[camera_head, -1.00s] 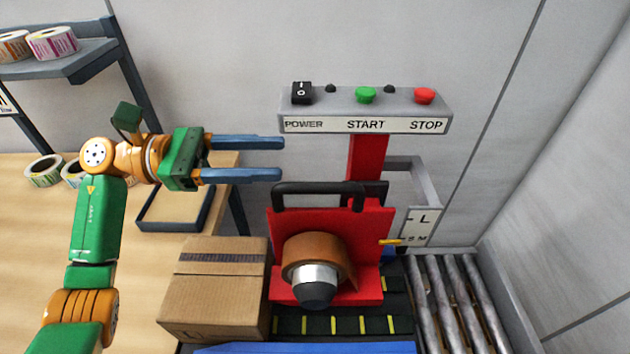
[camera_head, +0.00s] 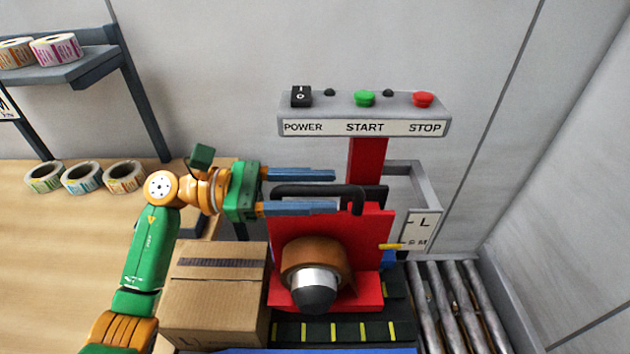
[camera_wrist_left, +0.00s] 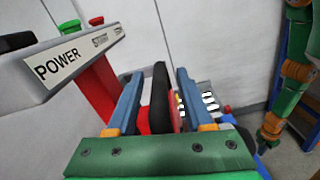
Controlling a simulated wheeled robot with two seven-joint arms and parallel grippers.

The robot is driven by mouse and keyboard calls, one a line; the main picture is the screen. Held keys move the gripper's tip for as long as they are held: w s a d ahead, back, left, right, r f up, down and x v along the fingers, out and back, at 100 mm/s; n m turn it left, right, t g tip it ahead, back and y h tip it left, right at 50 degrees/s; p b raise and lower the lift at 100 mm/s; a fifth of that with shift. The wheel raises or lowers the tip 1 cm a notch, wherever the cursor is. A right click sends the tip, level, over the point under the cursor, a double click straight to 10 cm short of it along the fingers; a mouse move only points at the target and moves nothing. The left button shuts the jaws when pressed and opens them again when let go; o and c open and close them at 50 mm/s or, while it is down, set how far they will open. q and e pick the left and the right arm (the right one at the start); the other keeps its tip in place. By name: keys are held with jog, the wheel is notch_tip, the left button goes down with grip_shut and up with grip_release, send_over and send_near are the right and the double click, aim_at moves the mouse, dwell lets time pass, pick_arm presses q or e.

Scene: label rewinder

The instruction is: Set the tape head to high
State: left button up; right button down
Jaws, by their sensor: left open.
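The red tape head (camera_head: 375,235) carries a brown tape roll (camera_head: 318,258) and has a black handle (camera_head: 282,189) along its top. Its yellow pointer (camera_head: 389,246) is near the lower lettering of the white scale plate (camera_head: 419,231), below the L. My left gripper (camera_head: 336,191) is open at handle height, its fingers overlapping the handle in the head view. In the left wrist view, the black handle (camera_wrist_left: 160,92) shows between the open fingers (camera_wrist_left: 158,73). I cannot tell whether they touch it.
A grey control box (camera_head: 365,110) with POWER, START and STOP stands above the tape head on a red post. A cardboard box (camera_head: 215,300) sits on the belt at the left. Rollers (camera_head: 465,300) are at the right. Several label rolls lie on the table and shelf.

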pick_arm(q)
jog(key=shift+a, duration=0.1)
jog(key=c, duration=0.7)
grip_shut()
dwell(0.6)
